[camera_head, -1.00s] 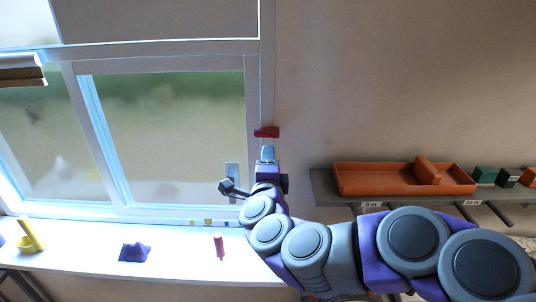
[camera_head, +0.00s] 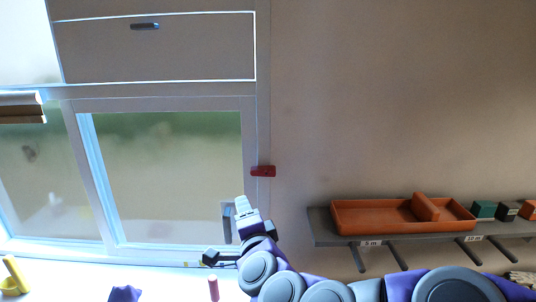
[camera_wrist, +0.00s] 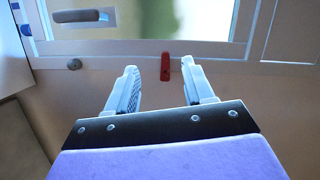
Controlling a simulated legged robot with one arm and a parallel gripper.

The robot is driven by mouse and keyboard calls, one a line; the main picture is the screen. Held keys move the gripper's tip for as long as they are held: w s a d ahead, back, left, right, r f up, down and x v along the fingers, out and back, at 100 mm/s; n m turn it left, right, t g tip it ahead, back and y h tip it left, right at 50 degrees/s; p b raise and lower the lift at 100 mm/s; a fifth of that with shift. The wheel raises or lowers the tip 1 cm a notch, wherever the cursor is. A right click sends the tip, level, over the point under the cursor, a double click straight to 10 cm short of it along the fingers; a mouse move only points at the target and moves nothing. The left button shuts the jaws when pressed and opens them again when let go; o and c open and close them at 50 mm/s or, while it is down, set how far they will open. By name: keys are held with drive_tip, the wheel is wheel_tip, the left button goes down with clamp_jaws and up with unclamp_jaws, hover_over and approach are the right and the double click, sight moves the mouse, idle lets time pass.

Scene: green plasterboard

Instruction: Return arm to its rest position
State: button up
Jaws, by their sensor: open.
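My gripper (camera_head: 241,206) is in front of the lower right corner of the window in the head view, with my arm reaching in from the lower right. In the wrist view my gripper (camera_wrist: 159,80) has its two fingers spread, with nothing between them. A red piece (camera_head: 263,171) is on the right side of the window frame, a little above and right of my gripper. It also shows in the wrist view (camera_wrist: 165,66), beyond the gap between the fingers, apart from them.
An orange tray (camera_head: 375,217) and small dark boxes (camera_head: 484,209) stand on a wall shelf (camera_head: 322,228) at the right. The wall above the shelf is bare.

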drive_tip(key=s+d+f+n+g+y+b, duration=0.1)
drive_tip(key=s+d+f+n+g, duration=0.1)
drive_tip(key=s+f+n+g, duration=1.05)
drive_tip(key=s+d+f+g+h, duration=0.3)
drive_tip(key=s+d, duration=0.5)
drive_tip(key=s, duration=0.4)
drive_tip(key=s+d+f+g+h+b, duration=0.1)
drive_tip(key=s+d+f+g+h, duration=0.1)
drive_tip(key=s+d, duration=0.7)
drive_tip(key=s+f+g, duration=0.1)
drive_tip(key=s, duration=0.1)
drive_tip(key=shift+s+d+f+h, duration=0.2)
drive_tip(key=shift+s+f+h, duration=0.15)
drive_tip(key=shift+s+h, duration=0.05)
